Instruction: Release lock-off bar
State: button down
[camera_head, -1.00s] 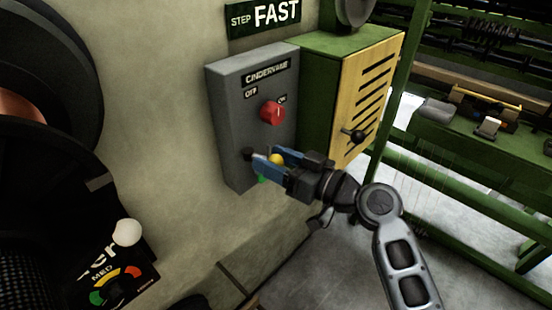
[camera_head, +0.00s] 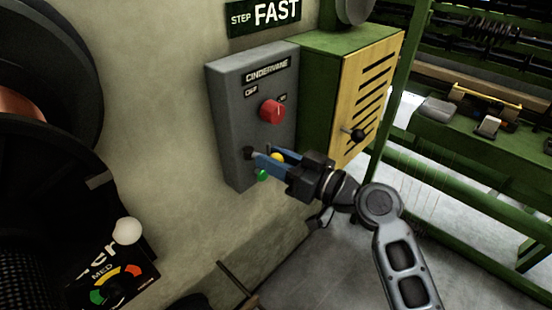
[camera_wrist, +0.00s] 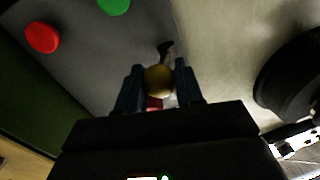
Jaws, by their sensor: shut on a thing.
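The lock-off bar shows a yellow ball (camera_head: 277,157) at its end, low on the front of the grey CINDERVANE control box (camera_head: 226,120). A black mount (camera_head: 248,153) on the box face sits left of the ball. My gripper (camera_head: 264,160) has its blue fingers shut on the ball. In the wrist view, the yellow ball (camera_wrist: 159,80) lies between the two fingers of my gripper (camera_wrist: 160,76), with a short dark stem (camera_wrist: 166,47) beyond it. The fingers hide part of the bar in the head view.
A green cabinet with a yellow slotted door (camera_head: 365,90) adjoins the box on the right. A large dark spool (camera_head: 45,60) stands at left.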

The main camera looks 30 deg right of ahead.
jog(key=shift+s+a+m+t+h, duration=0.2)
jog(key=shift+m+t+h, duration=0.1)
jog(key=shift+m+h, duration=0.3)
jog(key=shift+s+a+m+t+h, duration=0.1)
jog(key=shift+a+m+t+h, duration=0.2)
jog(key=shift+h, duration=0.5)
jog(key=shift+d, duration=0.1)
jog(key=c, duration=0.8)
grip_release()
jog(key=shift+b+v, duration=1.15)
jog(key=shift+v, duration=2.75)
